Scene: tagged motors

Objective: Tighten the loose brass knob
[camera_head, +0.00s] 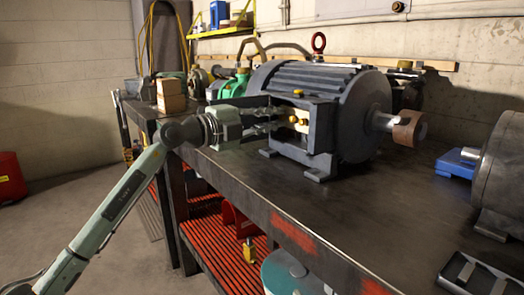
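A large dark grey motor (356,116) with a ribbed top stands on the workbench. An open terminal box on its near left side holds a pale plate with small brass knobs (293,119). Another brass knob (298,92) shows at the box's upper edge. Which knob is loose cannot be seen. My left gripper (281,119) reaches in from the left, with its fingertips at the box, close to the lower knobs. The fingers partly cover the box, and whether they touch or grip a knob is too small to tell. My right gripper is not in view.
The dark workbench (345,215) is clear in front of the motor. A second grey motor (504,175) stands at the right edge, with a blue block (456,163) behind it and a dark tray (478,276) in front.

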